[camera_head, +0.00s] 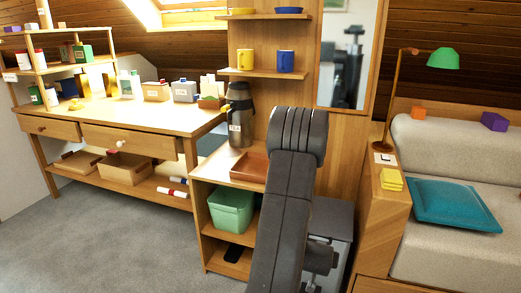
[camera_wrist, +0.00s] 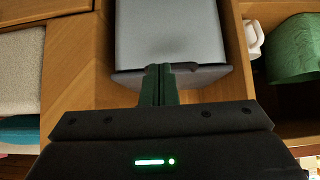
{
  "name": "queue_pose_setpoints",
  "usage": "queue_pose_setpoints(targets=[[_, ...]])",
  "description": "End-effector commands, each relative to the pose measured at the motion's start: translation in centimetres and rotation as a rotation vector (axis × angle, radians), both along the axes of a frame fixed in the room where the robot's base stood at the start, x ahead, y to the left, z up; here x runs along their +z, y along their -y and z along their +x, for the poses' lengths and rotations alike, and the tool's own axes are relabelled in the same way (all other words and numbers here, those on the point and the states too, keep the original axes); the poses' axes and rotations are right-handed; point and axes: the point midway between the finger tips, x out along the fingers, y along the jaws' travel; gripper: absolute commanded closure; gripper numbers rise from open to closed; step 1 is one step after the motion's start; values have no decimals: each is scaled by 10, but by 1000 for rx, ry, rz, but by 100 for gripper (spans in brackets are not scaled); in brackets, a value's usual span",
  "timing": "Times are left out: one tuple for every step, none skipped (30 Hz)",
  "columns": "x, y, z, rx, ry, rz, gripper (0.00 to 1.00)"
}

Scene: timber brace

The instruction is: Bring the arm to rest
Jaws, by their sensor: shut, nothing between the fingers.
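My gripper (camera_wrist: 159,85) shows in the wrist view with its two dark green fingers together and nothing between them. It points toward a grey box-like bin (camera_wrist: 168,32). Whether the fingertips touch the bin I cannot tell. In the head view my arm rises at the centre and bends over. It partly hides the same grey bin (camera_head: 333,225) beside the low shelf unit.
A low shelf unit (camera_head: 212,242) holds a green tub (camera_head: 231,211), a brown tray (camera_head: 250,167) and a dark flask (camera_head: 239,115). A wooden desk (camera_head: 130,112) stands left. A sofa (camera_head: 445,150) with a teal cushion (camera_head: 455,204) stands right. Grey carpet (camera_head: 110,240) is clear at left.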

Motion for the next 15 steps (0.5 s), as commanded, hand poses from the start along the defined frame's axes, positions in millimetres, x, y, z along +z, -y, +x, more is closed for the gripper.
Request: queue_pose_setpoints(targets=[[0, 0, 1, 0, 1, 0, 100], [0, 1, 1, 0, 1, 0, 100], [1, 1, 3, 0, 2, -1, 100], [1, 2, 5, 0, 3, -1, 100], [1, 3, 7, 0, 3, -1, 100], [1, 5, 11, 0, 2, -1, 100], [2, 6, 15, 0, 3, -1, 100], [3, 8, 19, 0, 4, -2, 100], [3, 10, 25, 0, 4, -2, 100], [4, 13, 30, 0, 5, -2, 100], [5, 15, 35, 0, 4, -2, 100], [6, 17, 42, -1, 4, -1, 100], [7, 20, 47, -1, 5, -1, 100], [7, 22, 52, -1, 4, -1, 100], [8, 24, 59, 0, 4, -2, 100]])
